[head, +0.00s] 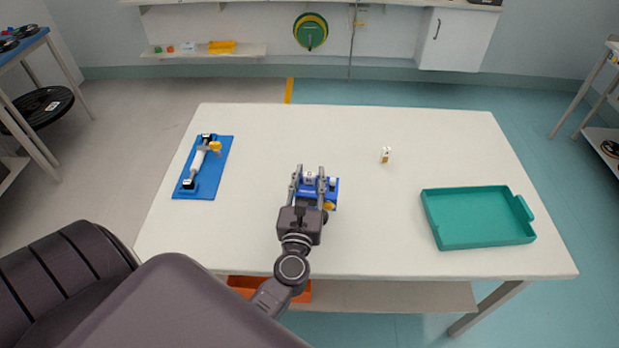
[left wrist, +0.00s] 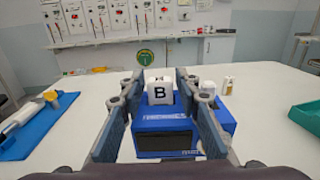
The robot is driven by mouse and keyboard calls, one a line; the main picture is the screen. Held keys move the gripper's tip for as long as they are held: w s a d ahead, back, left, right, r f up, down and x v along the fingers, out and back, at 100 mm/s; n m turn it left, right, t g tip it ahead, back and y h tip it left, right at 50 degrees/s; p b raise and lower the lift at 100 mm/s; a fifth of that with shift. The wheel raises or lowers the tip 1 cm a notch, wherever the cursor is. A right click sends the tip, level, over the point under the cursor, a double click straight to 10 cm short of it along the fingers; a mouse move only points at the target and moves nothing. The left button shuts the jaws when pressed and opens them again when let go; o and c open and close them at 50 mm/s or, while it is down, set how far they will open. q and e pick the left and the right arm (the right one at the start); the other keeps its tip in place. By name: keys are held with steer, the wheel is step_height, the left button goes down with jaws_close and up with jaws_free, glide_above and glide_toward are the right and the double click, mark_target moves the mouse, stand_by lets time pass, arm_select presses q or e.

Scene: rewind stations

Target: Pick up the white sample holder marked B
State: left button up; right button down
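The white sample holder marked B (left wrist: 160,91) sits upright on a blue device (left wrist: 165,137). In the head view the holder (head: 310,177) shows as a small white block between the fingers of my left gripper (head: 309,174). My left gripper (left wrist: 158,88) is open, with one finger on each side of the holder. A gap shows between the holder and each finger. The fingers hide parts of the blue device's sides. My right gripper is in neither view.
A second white piece (left wrist: 207,88) is on the device's right side, close to the right finger. A small white and yellow vial (head: 386,155) stands farther back. A teal tray (head: 473,243) is at right, a blue board (head: 208,190) at left.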

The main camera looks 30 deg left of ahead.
arm_select(q)
steer(key=shift+w+a, duration=0.1)
steer(key=shift+w, duration=0.1)
steer(key=c, duration=0.8)
steer(key=shift+o, duration=0.2)
steer(key=shift+s, duration=0.1)
